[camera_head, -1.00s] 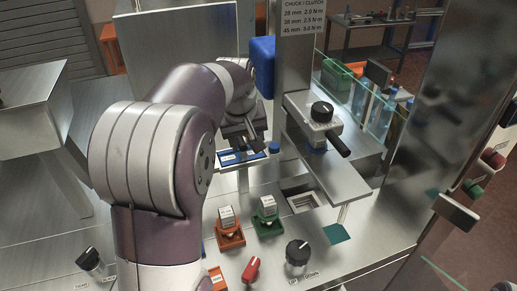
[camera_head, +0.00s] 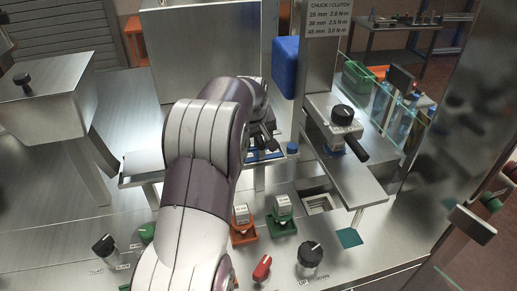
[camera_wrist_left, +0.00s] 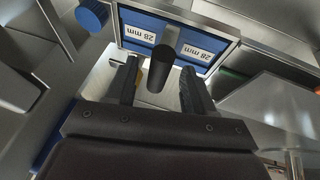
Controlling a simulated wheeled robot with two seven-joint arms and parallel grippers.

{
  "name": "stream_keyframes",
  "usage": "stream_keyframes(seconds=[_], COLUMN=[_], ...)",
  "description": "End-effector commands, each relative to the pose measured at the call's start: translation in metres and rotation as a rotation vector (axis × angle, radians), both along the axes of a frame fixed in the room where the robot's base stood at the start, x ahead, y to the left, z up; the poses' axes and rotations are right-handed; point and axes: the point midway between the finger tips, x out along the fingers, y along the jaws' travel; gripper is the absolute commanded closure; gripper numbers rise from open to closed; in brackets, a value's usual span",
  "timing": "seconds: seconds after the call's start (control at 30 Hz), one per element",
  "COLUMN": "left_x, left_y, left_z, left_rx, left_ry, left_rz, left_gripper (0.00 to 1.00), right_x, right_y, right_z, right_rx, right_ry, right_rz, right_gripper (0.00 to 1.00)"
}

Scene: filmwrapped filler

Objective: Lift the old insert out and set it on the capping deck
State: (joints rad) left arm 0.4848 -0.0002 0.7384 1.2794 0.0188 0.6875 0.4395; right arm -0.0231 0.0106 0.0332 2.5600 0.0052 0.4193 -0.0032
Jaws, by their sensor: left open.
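A blue insert (camera_wrist_left: 137,33) with white "28 mm" labels lies in a pale metal frame in the left wrist view. A black upright knob (camera_wrist_left: 160,72) stands at its near side, between the fingers of my left gripper (camera_wrist_left: 157,85). The fingers are apart on either side of the knob, with gaps showing. In the head view my left gripper (camera_head: 263,150) is low over the blue insert (camera_head: 270,156) and hides most of it. The steel capping deck (camera_head: 352,186) is to the right, under the capping head (camera_head: 338,118). My right gripper is not in view.
A blue cap (camera_head: 292,149) sits just right of my gripper. An orange holder (camera_head: 243,233) and a green holder (camera_head: 281,226) with white blocks stand in front. Knobs line the front panel. A glass guard (camera_head: 385,110) stands at the right.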

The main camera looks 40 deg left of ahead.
Motion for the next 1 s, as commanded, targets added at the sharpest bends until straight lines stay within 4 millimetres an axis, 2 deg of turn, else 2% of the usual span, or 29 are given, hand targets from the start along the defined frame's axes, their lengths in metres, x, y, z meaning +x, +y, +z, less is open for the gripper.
stream_keyframes(seconds=[0.1,0.27,0.63,0.93,1.0], left_x=[0.0,0.0,0.0,0.001,0.0], left_y=[0.0,0.0,0.0,0.0,0.0], left_z=[0.0,0.0,0.007,0.076,0.096], left_rx=[0.0,0.0,0.001,0.002,0.0], left_ry=[0.0,0.0,-0.002,-0.005,0.0], left_rz=[0.0,0.0,-0.001,0.0,0.0], left_gripper=[0.47,0.99,1.0,1.0,1.0], right_x=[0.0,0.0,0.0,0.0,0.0], right_y=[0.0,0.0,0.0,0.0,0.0], right_z=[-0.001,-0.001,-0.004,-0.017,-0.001], right_rx=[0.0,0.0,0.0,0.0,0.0], right_ry=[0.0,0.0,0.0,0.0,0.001], right_rz=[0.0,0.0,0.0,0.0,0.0], right_gripper=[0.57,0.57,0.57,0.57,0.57])
